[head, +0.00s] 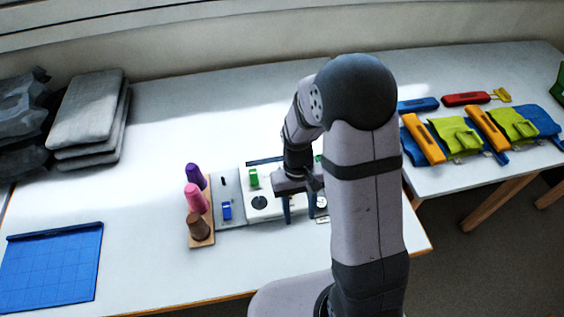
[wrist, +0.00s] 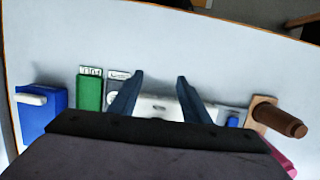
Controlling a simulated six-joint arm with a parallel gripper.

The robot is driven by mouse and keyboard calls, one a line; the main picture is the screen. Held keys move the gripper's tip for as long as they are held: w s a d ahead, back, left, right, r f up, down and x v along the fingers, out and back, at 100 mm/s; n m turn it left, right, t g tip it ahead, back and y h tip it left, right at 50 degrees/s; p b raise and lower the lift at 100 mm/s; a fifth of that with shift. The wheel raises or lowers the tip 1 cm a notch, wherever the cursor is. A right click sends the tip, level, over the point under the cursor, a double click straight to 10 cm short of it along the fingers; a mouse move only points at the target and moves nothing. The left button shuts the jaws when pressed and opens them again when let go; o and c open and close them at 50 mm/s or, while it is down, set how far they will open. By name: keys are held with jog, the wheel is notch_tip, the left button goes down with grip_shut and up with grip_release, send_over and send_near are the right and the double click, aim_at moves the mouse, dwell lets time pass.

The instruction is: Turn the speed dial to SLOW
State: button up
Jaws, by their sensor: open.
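A white panel (head: 275,212) lies at the middle of the table, partly hidden by my arm. It carries a round black disc (head: 259,202) and a green part (head: 253,178). A small round dial (head: 321,203) with a label strip shows right of my gripper; it also shows in the wrist view (wrist: 112,97), left of the fingers. I cannot read its label or setting, or tell which round part is the speed dial. My gripper (head: 299,212) is open above the panel, its fingers apart and empty in the wrist view (wrist: 160,82).
A grey plate with a blue switch (head: 227,210) adjoins the panel's left. Beside it, a wooden rack (head: 201,241) holds purple, pink and brown pegs. A blue mat (head: 52,265) lies front left, grey pads (head: 88,112) behind. Coloured pouches and tools lie right.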

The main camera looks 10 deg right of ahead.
aim_at(282, 167)
jog(key=w+m, duration=0.1)
jog(key=w, duration=0.3)
jog(key=w+m+t, duration=0.1)
jog(key=w, duration=0.7)
jog(key=shift+w+a+r+m+t, duration=0.1)
jog(key=shift+w+a+m+t, duration=0.2)
jog(key=shift+w+a+m, duration=0.1)
jog(key=w+r+m, duration=0.1)
jog(key=w+r, duration=0.1)
jog(key=w, duration=0.1)
jog(key=w+r+m+t, duration=0.1)
jog(key=w, duration=0.1)
jog(key=shift+w+a+r+m, duration=0.15)
jog(key=shift+w+r+m, duration=0.05)
jog(key=shift+r+m, duration=0.25)
jog(key=shift+m, duration=0.55)
jog(key=shift+s+m, duration=0.3)
jog(key=shift+m, duration=0.9)
jog(key=shift+f+p, duration=1.25)
jog(key=shift+f, duration=2.4)
jog(key=c, duration=1)
